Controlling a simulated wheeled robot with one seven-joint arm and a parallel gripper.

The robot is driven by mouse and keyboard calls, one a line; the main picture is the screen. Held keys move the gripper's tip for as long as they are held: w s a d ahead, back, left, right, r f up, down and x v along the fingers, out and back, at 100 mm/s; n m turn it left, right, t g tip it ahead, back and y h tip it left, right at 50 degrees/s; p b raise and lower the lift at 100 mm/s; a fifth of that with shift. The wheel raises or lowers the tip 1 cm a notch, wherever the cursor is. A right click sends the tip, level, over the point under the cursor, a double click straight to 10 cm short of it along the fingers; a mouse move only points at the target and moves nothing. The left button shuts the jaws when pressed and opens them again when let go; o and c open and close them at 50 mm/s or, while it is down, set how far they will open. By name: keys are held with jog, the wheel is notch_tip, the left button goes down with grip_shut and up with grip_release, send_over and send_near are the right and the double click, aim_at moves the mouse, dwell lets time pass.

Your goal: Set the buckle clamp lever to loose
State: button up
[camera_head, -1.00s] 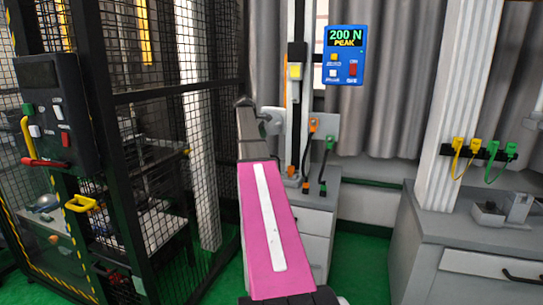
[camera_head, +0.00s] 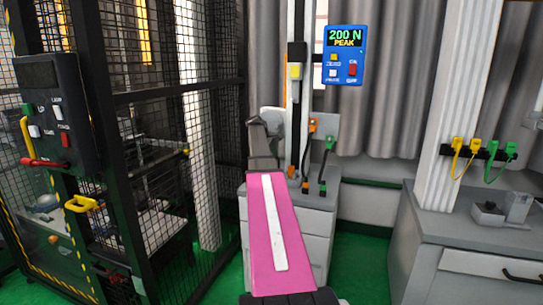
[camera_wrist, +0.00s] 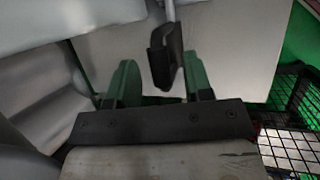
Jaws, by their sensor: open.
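In the wrist view, my gripper (camera_wrist: 160,64) is open, with its two green fingers apart. A dark, strap-like piece (camera_wrist: 166,56) hangs in front of a pale panel, between the fingertips in the picture. I cannot tell whether it is the clamp lever, how far off it is, or whether the fingers touch it. In the head view, an upright test stand (camera_head: 296,110) carries an orange-topped handle (camera_head: 313,126) and a green-topped handle (camera_head: 329,144). I cannot tell which is the buckle clamp lever. My gripper is not clear there; my arm covers that area.
A blue force display (camera_head: 345,56) reads 200 N PEAK. The stand is on a grey cabinet (camera_head: 318,222). A black mesh cage (camera_head: 150,95) with a control box (camera_head: 58,110) stands at left. A grey bench (camera_head: 470,238) is at right. Green floor (camera_head: 360,265) shows between.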

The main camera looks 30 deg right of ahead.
grip_shut()
